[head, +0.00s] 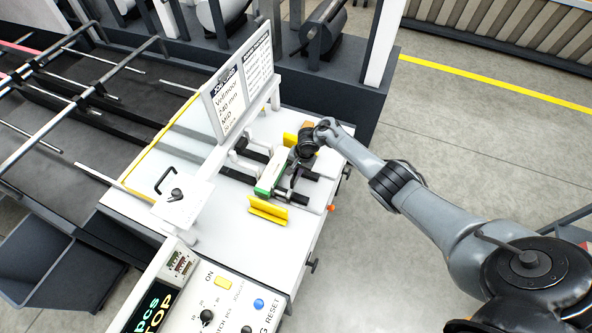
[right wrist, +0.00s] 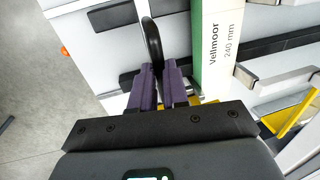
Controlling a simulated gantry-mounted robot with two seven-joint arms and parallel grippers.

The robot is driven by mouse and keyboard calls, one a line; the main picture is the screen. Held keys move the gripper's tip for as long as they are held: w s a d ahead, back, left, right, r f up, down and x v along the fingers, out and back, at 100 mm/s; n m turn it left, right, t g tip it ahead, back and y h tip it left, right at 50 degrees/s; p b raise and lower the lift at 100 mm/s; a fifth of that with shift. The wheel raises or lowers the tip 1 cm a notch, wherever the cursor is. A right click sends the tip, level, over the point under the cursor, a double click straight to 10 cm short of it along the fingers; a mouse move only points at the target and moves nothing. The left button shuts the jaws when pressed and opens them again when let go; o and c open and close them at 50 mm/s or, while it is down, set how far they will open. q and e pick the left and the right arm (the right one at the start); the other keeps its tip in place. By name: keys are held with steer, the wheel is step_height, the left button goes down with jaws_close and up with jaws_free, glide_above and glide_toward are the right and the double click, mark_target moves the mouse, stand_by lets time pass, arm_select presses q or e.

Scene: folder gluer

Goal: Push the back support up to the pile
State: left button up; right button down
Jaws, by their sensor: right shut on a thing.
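My right gripper (head: 296,168) is over the feeder table. In the right wrist view its purple fingers (right wrist: 160,90) are shut on a black upright handle (right wrist: 153,45), which seems to belong to the back support. The rest of the back support is largely hidden by the gripper. The pile (head: 268,180), with a green edge and a white face marked "Vellmoor 240 mm" (right wrist: 221,45), stands just beside the gripper. In the wrist view a strip of pale table shows between the handle and the pile. My left gripper is not in view.
Dark rails (head: 238,176) cross the white table (head: 220,222). A yellow guide (head: 268,210) lies in front of the pile. A sign board (head: 238,85) stands behind, and a control panel (head: 222,305) is at the near end. Open floor lies to the right.

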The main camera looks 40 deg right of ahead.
steer(key=c, duration=1.1)
jaws_free()
steer(key=shift+s+d+r+p, duration=0.15)
steer(key=shift+s+r+p, duration=0.35)
steer(key=shift+r, duration=1.25)
steer(key=shift+s+d+r+p, duration=0.15)
steer(key=shift+r+p, duration=0.7)
steer(key=shift+r, duration=0.95)
steer(key=shift+s+d+r+p, duration=0.1)
steer(key=shift+s+r+p, duration=0.4)
steer(key=shift+r, duration=1.25)
steer(key=shift+w, duration=0.15)
